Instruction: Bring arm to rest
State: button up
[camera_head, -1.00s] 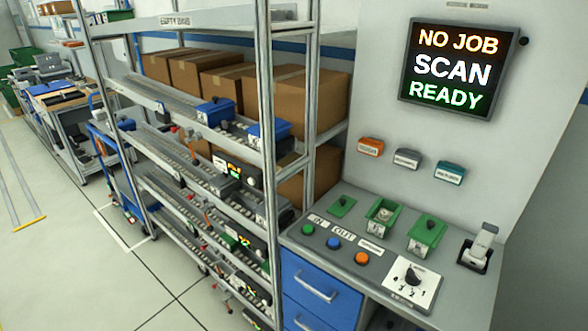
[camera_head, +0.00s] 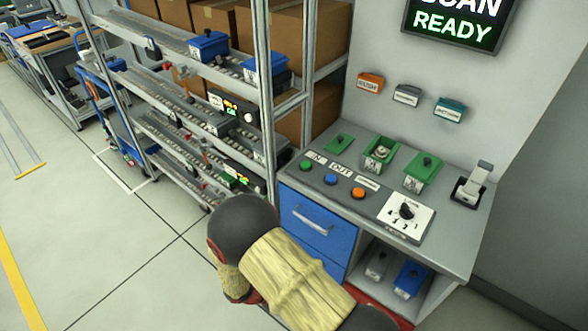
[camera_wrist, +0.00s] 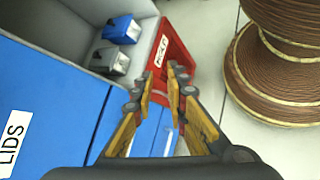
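My gripper (camera_wrist: 161,72) is in the wrist view, its two yellow-and-grey fingers apart with nothing between them. It points downward beside the workbench, near a red bin (camera_wrist: 176,58) with a white label. The gripper does not show in the head view. There, my arm (camera_head: 280,265) with its beige sleeve and dark joint crosses the lower middle, in front of the bench and its blue drawers (camera_head: 318,222). In the wrist view the blue drawer front (camera_wrist: 45,100) with a LIDS label is at left.
The bench top (camera_head: 450,235) holds green trays, coloured buttons, a dial and a scanner in its stand. A shelf rack (camera_head: 265,110) stands to the left. Blue and grey bins (camera_wrist: 122,30) sit under the bench. Floor is open at left.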

jog(key=s+d+r+m+t+y, duration=0.1)
jog(key=s+d+r+m+y, duration=0.2)
jog(key=r, duration=1.1)
jog(key=s+d+r+m+t+y, duration=0.2)
jog(key=s+d+r+m+y, duration=0.1)
jog(key=r, duration=1.1)
jog(key=s+d+r+m+t+y, duration=0.1)
jog(key=s+d+r+m+y, duration=0.2)
jog(key=r, duration=1.2)
jog(key=d+m+y, duration=0.2)
jog(key=d, duration=0.1)
jog(key=shift+d+m+t, duration=0.25)
jog(key=shift+m+t, duration=0.15)
